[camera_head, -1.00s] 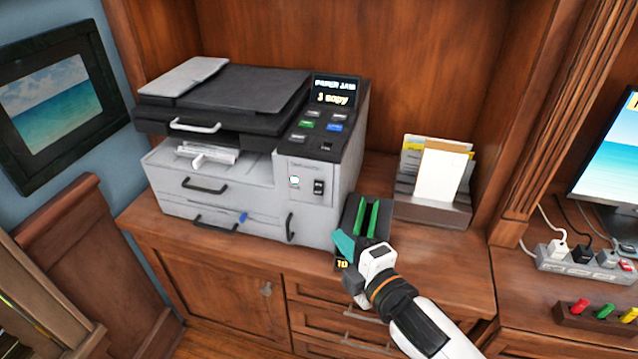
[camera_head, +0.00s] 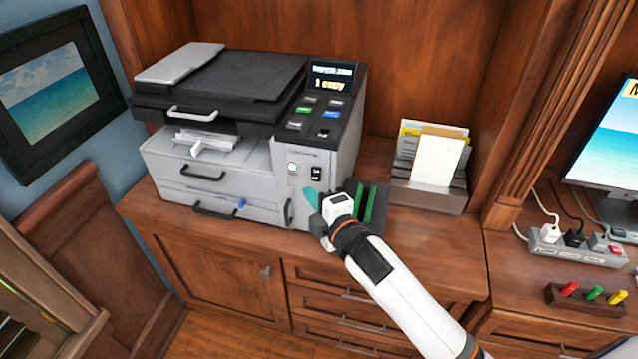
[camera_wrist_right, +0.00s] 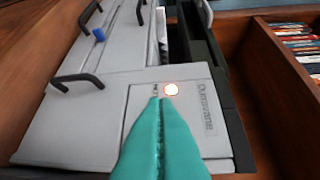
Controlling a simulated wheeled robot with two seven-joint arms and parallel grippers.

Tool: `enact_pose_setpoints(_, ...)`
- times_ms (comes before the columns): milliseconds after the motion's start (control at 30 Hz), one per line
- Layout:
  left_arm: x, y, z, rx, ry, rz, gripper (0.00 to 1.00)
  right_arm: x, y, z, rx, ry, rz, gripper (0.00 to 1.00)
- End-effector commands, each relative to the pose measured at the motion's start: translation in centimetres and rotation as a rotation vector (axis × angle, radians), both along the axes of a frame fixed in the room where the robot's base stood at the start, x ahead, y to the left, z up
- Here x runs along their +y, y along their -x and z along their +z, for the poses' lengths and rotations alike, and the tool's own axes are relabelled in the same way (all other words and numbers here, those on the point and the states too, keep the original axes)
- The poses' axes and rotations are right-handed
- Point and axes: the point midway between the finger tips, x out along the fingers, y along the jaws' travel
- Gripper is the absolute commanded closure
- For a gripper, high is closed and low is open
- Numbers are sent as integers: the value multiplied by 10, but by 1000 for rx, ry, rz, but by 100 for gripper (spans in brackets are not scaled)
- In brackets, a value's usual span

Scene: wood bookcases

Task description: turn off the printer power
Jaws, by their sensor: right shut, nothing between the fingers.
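The grey and black printer (camera_head: 230,170) stands on the wooden cabinet. Its front panel has a lit round white light (camera_head: 292,167) and a dark rocker switch (camera_head: 316,173). My right gripper (camera_head: 308,193) has its teal fingers shut and empty, just below and in front of that switch. In the right wrist view the shut fingertips (camera_wrist_right: 160,102) overlap the panel next to the lit light (camera_wrist_right: 171,89). The switch is not visible there, seemingly hidden behind the fingers. Whether the tips touch the panel is unclear. My left gripper is not in view.
A dark box with green strips (camera_head: 368,203) is beside the printer, partly behind my right gripper. A paper holder (camera_head: 430,195) stands farther right. A power strip (camera_head: 575,248) and a rack with coloured pieces (camera_head: 580,300) are at the right. Paper sticks out of the printer's middle.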

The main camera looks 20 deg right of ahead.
Motion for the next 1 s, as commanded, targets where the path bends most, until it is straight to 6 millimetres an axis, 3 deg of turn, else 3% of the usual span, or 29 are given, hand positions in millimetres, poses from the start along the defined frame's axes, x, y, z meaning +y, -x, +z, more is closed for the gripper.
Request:
enact_pose_setpoints(300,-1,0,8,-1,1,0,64,-21,-28,-5,0,2,0,100)
enact_pose_setpoints(667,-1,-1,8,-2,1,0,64,-23,-30,-6,0,1,0,100)
enact_pose_setpoints(833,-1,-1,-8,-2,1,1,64,-26,-34,-14,-48,34,-1,100)
enact_pose_setpoints(1000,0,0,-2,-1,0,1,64,-26,-34,-8,-48,33,-2,100)
